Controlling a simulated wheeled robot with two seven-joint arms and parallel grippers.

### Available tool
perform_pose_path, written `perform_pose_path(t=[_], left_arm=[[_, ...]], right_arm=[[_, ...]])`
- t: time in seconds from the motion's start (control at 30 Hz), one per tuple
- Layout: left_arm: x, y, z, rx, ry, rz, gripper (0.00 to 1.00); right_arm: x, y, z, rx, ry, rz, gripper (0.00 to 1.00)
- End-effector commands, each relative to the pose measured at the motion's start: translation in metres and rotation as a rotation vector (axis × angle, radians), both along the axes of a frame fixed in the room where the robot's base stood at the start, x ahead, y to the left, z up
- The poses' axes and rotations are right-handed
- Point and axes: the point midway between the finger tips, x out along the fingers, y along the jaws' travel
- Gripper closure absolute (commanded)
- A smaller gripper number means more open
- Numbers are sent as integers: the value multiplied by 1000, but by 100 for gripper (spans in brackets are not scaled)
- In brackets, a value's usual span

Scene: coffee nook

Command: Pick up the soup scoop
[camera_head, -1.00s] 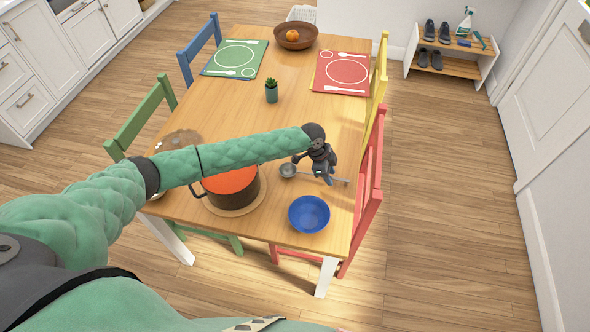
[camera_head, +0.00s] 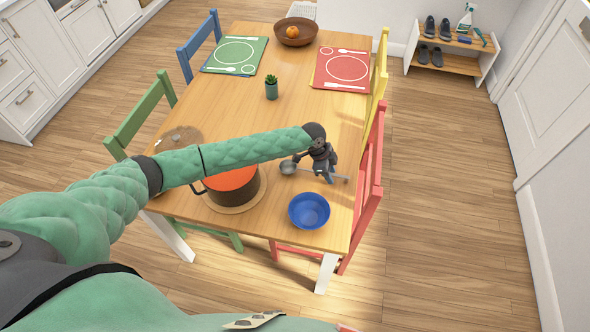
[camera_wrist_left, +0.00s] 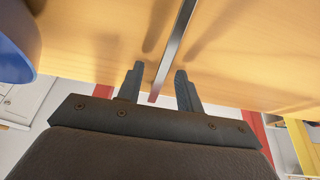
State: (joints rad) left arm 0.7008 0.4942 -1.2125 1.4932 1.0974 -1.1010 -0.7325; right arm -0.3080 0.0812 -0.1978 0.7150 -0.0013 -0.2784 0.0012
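The soup scoop (camera_head: 288,168) lies on the wooden table between the pot and the blue bowl, its round cup to the left and its thin metal handle pointing right. My left gripper (camera_head: 329,179) is over the handle, pointing down. In the left wrist view the scoop handle (camera_wrist_left: 176,47) runs between the two fingers of the left gripper (camera_wrist_left: 158,87), with a gap visible on each side. The fingers are open and not closed on it. In the head view the gripper hides part of the handle.
A pot with red-orange contents (camera_head: 233,188) stands left of the scoop on a round board, under my left forearm. A blue bowl (camera_head: 309,211) stands close in front; its edge also shows in the wrist view (camera_wrist_left: 18,45). A red chair (camera_head: 368,195) borders the table's right side.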

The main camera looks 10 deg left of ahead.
Motion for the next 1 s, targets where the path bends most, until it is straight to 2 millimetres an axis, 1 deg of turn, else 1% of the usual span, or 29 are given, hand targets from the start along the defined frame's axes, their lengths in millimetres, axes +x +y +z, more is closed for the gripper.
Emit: perform_pose_path(t=[0.23,0.27,0.3,0.37,0.43,0.73,0.87,0.93,0.97,1.0], left_arm=[[0,0,0,0,0,0,64],[0,0,0,0,0,0,66],[0,0,0,0,0,0,74],[0,0,0,0,0,0,85],[0,0,0,0,0,0,99],[0,0,0,0,0,0,100],[1,0,7,0,-1,-1,100],[1,0,8,-1,-2,0,100],[1,0,11,-1,-2,1,100],[1,0,17,-2,-2,0,100]], right_arm=[[-1,0,0,0,1,0,69],[-1,0,0,0,1,0,69],[-2,0,0,0,2,0,69],[-2,0,0,0,2,0,69],[-3,0,0,-1,3,0,69],[-4,-2,0,-2,4,2,69],[-4,-3,5,-3,3,2,69],[-5,-4,-3,-4,8,2,69],[-2,-3,-3,-4,7,2,69],[10,0,-1,-1,-4,3,69]])
